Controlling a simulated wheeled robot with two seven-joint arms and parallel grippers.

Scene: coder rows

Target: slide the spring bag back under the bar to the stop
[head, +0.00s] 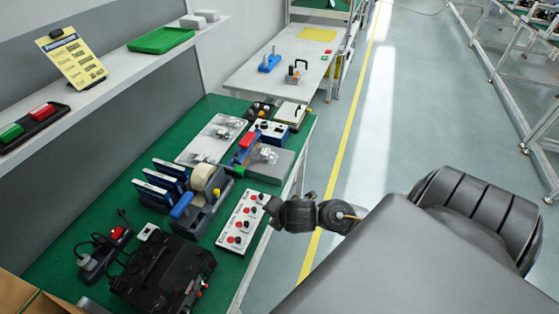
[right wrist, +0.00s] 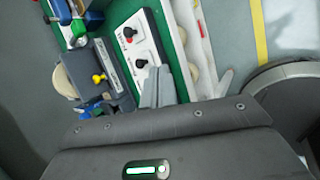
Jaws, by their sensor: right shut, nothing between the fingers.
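A clear bag (head: 265,153) lies on a grey fixture (head: 282,165) with a blue bar-like part (head: 238,157) at its left side. Other clear bags (head: 222,130) lie on a pale plate (head: 190,150) to its left. The contents are too small to make out, so I cannot tell which is the spring bag. Whether the bag on the fixture touches the bar or a stop is unclear. My right gripper (right wrist: 158,88) is shut and empty in the right wrist view, over the table edge near a white panel with knobs (right wrist: 138,48). My left gripper is out of view.
A shelf (head: 110,75) overhangs the left. A second table (head: 290,75) stands behind; the aisle floor right is clear.

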